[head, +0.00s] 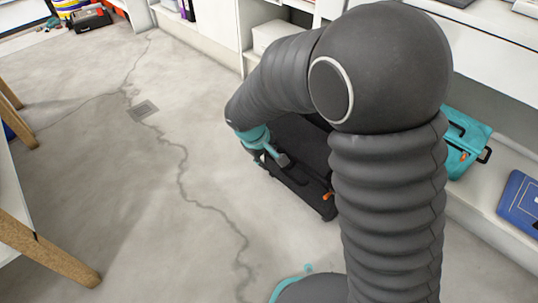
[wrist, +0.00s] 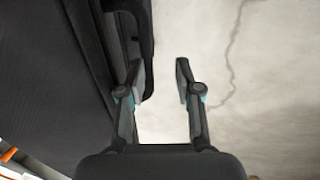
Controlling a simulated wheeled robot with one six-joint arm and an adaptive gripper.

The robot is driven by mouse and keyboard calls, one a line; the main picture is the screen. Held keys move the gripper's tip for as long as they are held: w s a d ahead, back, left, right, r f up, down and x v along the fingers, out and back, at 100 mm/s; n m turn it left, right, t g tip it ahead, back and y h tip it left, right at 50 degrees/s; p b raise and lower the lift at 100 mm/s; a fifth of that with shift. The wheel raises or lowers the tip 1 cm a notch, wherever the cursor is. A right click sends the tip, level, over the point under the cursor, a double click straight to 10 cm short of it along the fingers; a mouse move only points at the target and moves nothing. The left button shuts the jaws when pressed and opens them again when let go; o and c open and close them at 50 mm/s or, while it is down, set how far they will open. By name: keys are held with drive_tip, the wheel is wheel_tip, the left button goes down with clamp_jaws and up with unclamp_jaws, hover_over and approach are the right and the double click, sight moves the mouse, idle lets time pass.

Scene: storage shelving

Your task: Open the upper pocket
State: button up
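A black suitcase-like bag (head: 308,150) lies on the floor beneath my arm in the head view, partly hidden by the arm. An orange tab (head: 328,195) shows at its near end. In the wrist view the dark fabric side of the bag (wrist: 40,75) fills the left. A black curved handle or strap (wrist: 146,45) stands out along its edge. My gripper (wrist: 160,78) is open, its left finger close to or over that handle and its right finger over bare floor. I cannot tell whether they touch. My gripper (head: 272,158) is also at the bag in the head view. I cannot make out the upper pocket.
White shelving with a white box (head: 272,36) runs behind the bag. A teal toolbox (head: 465,140) and a blue case (head: 522,203) sit on the low shelf at right. A wooden-legged table (head: 45,245) stands at left. The cracked concrete floor between is clear.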

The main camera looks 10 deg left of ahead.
drive_tip(key=shift+d+f, duration=0.3)
drive_tip(key=shift+f, duration=0.25)
drive_tip(key=shift+a+r, duration=0.15)
drive_tip(key=v, duration=1.3)
drive_tip(key=shift+w, duration=0.25)
drive_tip(key=shift+a, duration=0.1)
drive_tip(key=s+d+r+m+p, duration=0.3)
drive_tip(key=s+d+r, duration=0.2)
drive_tip(key=d, duration=0.5)
drive_tip(key=s+d+r+m+t+y+p, duration=0.1)
drive_tip(key=s+d+r+m+p, duration=0.2)
drive_tip(key=d+r, duration=0.4)
drive_tip(key=s+d+r+m+t+y+p, duration=0.1)
drive_tip(key=s+d+r+m+p, duration=0.2)
drive_tip(key=d, duration=0.9)
drive_tip(key=s+r+m, duration=0.2)
drive_tip(key=s, duration=0.2)
drive_tip(key=shift+s+d+r, duration=0.25)
drive_tip(key=shift+d+r, duration=0.05)
drive_tip(key=shift+r, duration=0.1)
